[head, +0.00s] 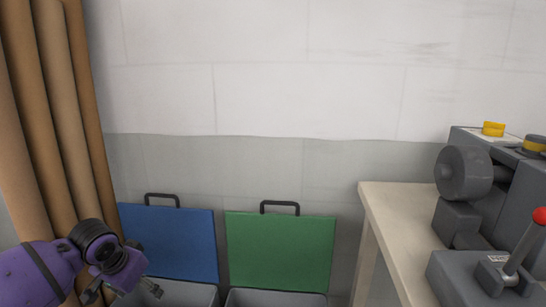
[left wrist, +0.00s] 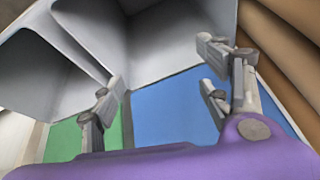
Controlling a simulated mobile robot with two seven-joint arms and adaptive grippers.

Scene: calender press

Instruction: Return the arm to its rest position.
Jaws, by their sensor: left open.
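My left arm, purple with a black joint, comes in at the lower left of the head view. My left gripper (head: 123,290) is in front of the blue lid (head: 175,245) at the lower left of the head view. In the left wrist view the left gripper (left wrist: 165,85) has its fingers wide apart with nothing between them. Beyond the fingers are the grey bins (left wrist: 165,40) and the blue and green lids. My right gripper is in neither view.
A green lid (head: 280,252) stands raised beside the blue one, each above a grey bin. A brown curtain (head: 65,130) hangs at the left. At the right, a pale table (head: 385,215) bears a grey press (head: 465,172) and a lever with a red knob (head: 540,216).

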